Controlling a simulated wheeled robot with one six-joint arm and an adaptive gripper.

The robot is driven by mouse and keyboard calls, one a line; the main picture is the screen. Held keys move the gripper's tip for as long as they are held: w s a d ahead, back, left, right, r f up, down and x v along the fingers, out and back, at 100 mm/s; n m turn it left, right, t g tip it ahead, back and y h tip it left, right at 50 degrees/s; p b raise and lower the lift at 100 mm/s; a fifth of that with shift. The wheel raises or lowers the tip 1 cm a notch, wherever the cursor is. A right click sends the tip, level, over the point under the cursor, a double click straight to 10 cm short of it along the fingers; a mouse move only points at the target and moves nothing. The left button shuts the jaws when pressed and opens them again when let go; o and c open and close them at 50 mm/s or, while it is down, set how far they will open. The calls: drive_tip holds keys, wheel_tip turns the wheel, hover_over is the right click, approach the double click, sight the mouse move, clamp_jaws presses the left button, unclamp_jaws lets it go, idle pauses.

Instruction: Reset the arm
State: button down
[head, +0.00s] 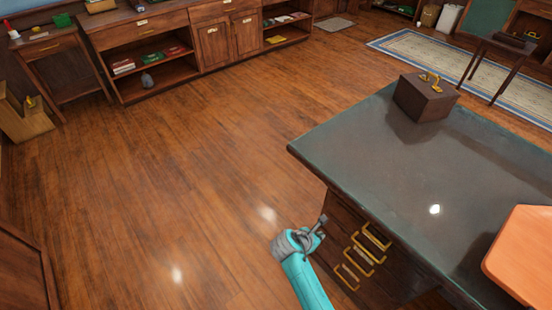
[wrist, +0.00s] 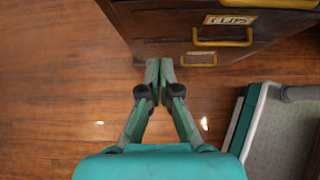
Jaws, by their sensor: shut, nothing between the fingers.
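My teal arm reaches up from the bottom of the head view. My gripper (head: 321,222) is beside the front of the desk's drawers, below the level of the desk top. In the wrist view my gripper (wrist: 159,64) has its two green fingers together at the tips, with nothing between them. The fingertips point toward the lower edge of the drawer unit (wrist: 165,35). I cannot tell whether they touch it.
The desk (head: 345,135) with a dark top stands at the right, with a brown box (head: 425,98) on it. Brass drawer handles (head: 375,237) stick out near my gripper. Open wood floor (head: 150,190) lies to the left. Wooden cabinets (head: 215,45) line the back.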

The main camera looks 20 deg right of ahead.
drive_tip(key=s+a+m+t+y, duration=0.3)
drive_tip(key=s+a+m, duration=0.1)
drive_tip(key=s, duration=0.7)
drive_tip(key=s+a+m+t+y, duration=0.3)
drive_tip(key=s+m, duration=0.2)
drive_tip(key=s, duration=0.5)
drive_tip(key=s+a+r+m+t, duration=0.1)
drive_tip(key=s+r+m, duration=0.3)
drive_tip(key=r, duration=0.4)
drive_tip(key=s+a+r+m+t+y, duration=0.1)
drive_tip(key=s+r+m+t, duration=0.2)
drive_tip(key=r, duration=0.6)
drive_tip(key=s+a+r+m+t+y, duration=0.1)
drive_tip(key=s+a+r+m, duration=0.1)
drive_tip(key=s+r+m, duration=0.4)
wheel_tip(320, 180, up, 3)
drive_tip(key=shift+s+f+t, duration=0.1)
drive_tip(key=shift+s+t, duration=0.3)
drive_tip(key=shift+s, duration=0.2)
